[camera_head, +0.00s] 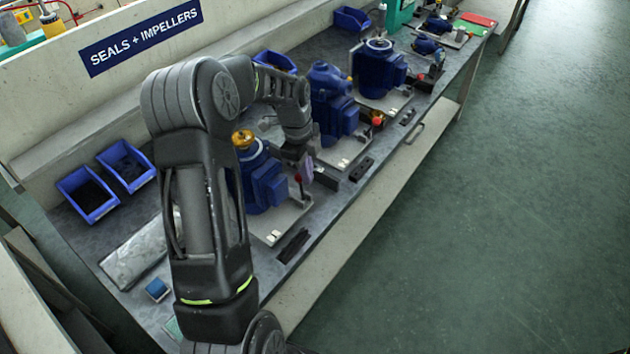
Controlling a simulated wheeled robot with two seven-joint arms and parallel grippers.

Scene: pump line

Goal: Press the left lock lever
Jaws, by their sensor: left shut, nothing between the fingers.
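A lock lever with a red knob (298,179) stands at the front right of the nearest blue pump (264,183), on its light base plate (276,228). My left gripper (305,171) points down just beside and behind this knob. Its fingers are shut and empty. I cannot tell whether they touch the lever. A second red knob (378,117) sits by the middle blue pump (334,105), partly beside a yellow part. A smaller red knob (421,77) shows by the farther blue pump (379,68). My left arm hides part of the nearest pump. My right gripper is out of view.
Two blue bins (88,194) stand at the left of the grey bench, below a "SEALS + IMPELLERS" sign (141,36). A small blue block (157,289) lies near the bench's front. Dark bars (293,245) lie along the front edge. The green floor (480,240) at right is clear.

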